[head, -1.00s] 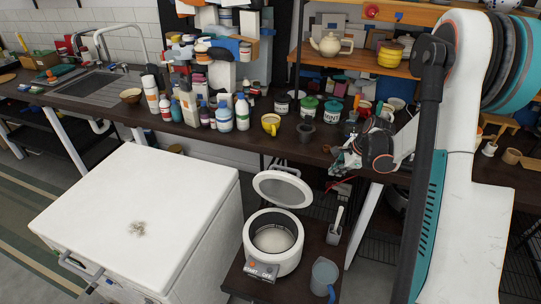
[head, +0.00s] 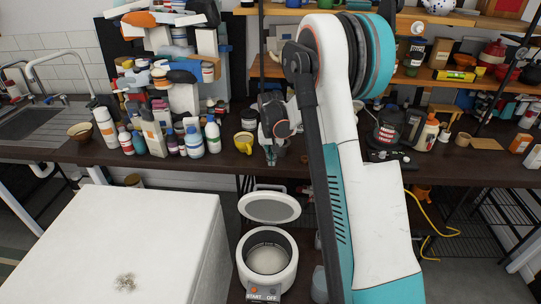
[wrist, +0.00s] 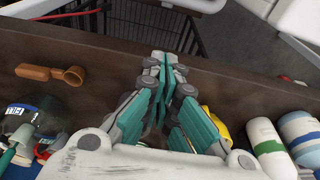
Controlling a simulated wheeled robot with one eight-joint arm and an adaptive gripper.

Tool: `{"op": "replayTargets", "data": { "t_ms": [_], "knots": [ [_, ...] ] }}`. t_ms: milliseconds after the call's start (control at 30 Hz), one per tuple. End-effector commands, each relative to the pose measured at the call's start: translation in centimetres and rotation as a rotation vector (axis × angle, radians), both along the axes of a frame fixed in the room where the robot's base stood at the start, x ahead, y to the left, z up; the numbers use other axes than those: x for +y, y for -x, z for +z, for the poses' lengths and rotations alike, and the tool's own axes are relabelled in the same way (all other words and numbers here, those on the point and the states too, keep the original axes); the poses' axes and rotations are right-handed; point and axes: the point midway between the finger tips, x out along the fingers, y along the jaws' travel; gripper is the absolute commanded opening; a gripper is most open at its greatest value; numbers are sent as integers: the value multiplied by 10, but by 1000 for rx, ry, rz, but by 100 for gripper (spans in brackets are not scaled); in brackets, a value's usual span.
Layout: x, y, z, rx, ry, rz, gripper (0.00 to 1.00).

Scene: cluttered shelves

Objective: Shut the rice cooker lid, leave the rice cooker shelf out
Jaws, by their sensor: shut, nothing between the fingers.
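The rice cooker (head: 267,284) is a white round pot with START and OFF buttons on its front, low in the middle of the head view. Its lid (head: 269,207) stands raised at the back, and pale contents show inside. The dark rice cooker shelf (head: 234,288) is out under the cooker, in front of the counter, mostly cropped or hidden. My gripper (head: 271,158) is above the counter's front edge, behind and above the lid, apart from it. In the wrist view my gripper (wrist: 166,62) has its teal fingers together and empty, over the brown counter edge.
A large white box (head: 130,245) stands left of the cooker. The counter (head: 235,165) behind holds several bottles (head: 195,142) and a yellow mug (head: 244,142) near my gripper. My arm hides the area right of the cooker. A brown scoop (wrist: 50,73) lies on the counter.

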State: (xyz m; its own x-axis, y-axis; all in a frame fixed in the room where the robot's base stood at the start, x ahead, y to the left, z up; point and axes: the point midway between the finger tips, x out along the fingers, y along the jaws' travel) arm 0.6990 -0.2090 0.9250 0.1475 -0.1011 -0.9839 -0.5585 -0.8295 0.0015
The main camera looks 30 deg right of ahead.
Motion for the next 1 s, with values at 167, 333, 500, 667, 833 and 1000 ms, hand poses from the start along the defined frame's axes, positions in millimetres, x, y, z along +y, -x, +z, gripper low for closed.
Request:
{"op": "replayTargets", "data": {
  "t_ms": [167,333,500,667,833,1000],
  "knots": [
    [-4,-5,-39,0,0,-1,0],
    [4,7,-55,-1,-1,-1,0],
    [13,19,-61,-1,-1,-1,0],
    [16,23,-62,-1,-1,-1,0],
    [16,24,-62,-1,-1,-2,0],
    [16,24,-62,-2,0,-2,0]
  ]
}}
